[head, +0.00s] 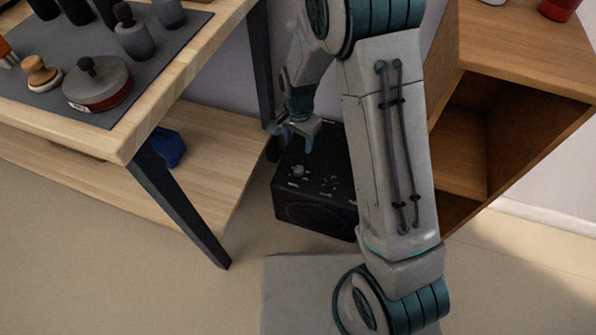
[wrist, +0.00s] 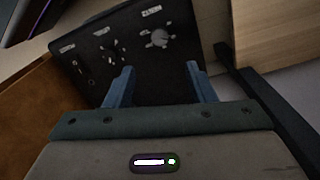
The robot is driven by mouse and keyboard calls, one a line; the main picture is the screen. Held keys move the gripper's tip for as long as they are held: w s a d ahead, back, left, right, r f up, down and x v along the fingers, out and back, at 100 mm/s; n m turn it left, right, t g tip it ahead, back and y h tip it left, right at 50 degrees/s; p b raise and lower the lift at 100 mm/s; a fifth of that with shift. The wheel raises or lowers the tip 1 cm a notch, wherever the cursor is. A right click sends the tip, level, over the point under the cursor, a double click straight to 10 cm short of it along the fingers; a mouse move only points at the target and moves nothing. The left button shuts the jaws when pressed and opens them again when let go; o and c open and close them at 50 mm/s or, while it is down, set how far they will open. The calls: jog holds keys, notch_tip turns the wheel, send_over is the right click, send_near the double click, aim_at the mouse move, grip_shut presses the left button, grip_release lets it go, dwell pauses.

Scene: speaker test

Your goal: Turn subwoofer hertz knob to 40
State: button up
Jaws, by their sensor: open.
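The subwoofer (head: 302,208) is a black box on the floor between the wooden table and the wooden cabinet. Its control panel shows in the wrist view (wrist: 125,50), with a round grey knob (wrist: 158,38) under a small label at the upper right. Other small controls and labels sit to the left on the panel. The label text is too small to read. My gripper (wrist: 158,80) is open and empty, its two blue fingers apart in front of the panel. In the head view my gripper (head: 296,136) hangs above the subwoofer's back left part. My arm hides the subwoofer's right side.
A wooden table (head: 140,135) with a dark mat, weights and a stamp stands at the left, its dark leg (head: 180,205) near the subwoofer. A wooden cabinet (head: 520,50) stands at the right. Floor (head: 110,240) in front is clear. A blue object (head: 170,148) lies on the lower shelf.

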aim_at(298, 169)
notch_tip(298, 169, down, 14)
jog(key=b, duration=0.5)
jog(key=shift+r, duration=0.25)
jog(key=shift+c, duration=0.3)
jog(key=c, duration=0.9)
